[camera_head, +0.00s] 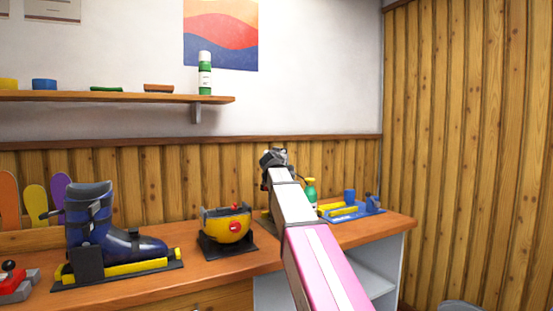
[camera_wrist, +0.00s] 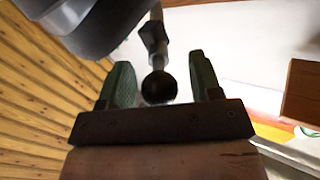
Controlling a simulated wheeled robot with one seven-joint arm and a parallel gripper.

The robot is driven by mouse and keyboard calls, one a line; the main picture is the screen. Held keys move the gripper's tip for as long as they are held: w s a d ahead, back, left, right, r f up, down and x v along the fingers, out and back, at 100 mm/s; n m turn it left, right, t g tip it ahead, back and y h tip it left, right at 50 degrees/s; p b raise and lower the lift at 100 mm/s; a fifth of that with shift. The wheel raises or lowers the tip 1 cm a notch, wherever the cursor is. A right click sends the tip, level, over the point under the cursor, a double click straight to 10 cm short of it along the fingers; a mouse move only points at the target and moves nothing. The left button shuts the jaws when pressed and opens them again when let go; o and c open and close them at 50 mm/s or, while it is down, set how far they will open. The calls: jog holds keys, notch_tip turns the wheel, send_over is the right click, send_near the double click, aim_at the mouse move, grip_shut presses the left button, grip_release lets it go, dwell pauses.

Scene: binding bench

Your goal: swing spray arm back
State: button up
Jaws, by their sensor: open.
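In the wrist view, a grey rod (camera_wrist: 153,38) comes down from the top and ends in a round black knob (camera_wrist: 158,88). It looks like the spray arm, but I cannot be sure. My gripper (camera_wrist: 160,66) is open, with one green finger on each side of the knob. Gaps show on both sides, so the fingers are not closed on it. In the head view, my gripper (camera_head: 273,158) is above the bench's right half, and my arm hides what lies behind it. A green bottle (camera_head: 310,191) stands just right of my arm.
On the bench (camera_head: 190,266) stand a blue ski boot (camera_head: 95,225) in a yellow-black holder, a yellow helmet-like object (camera_head: 230,228) and a blue tray (camera_head: 350,211). A shelf (camera_head: 130,97) runs along the wall. A large dark shape fills the wrist view's upper left.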

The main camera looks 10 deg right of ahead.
jog(key=shift+w+d, duration=0.1)
jog(key=shift+w, duration=0.35)
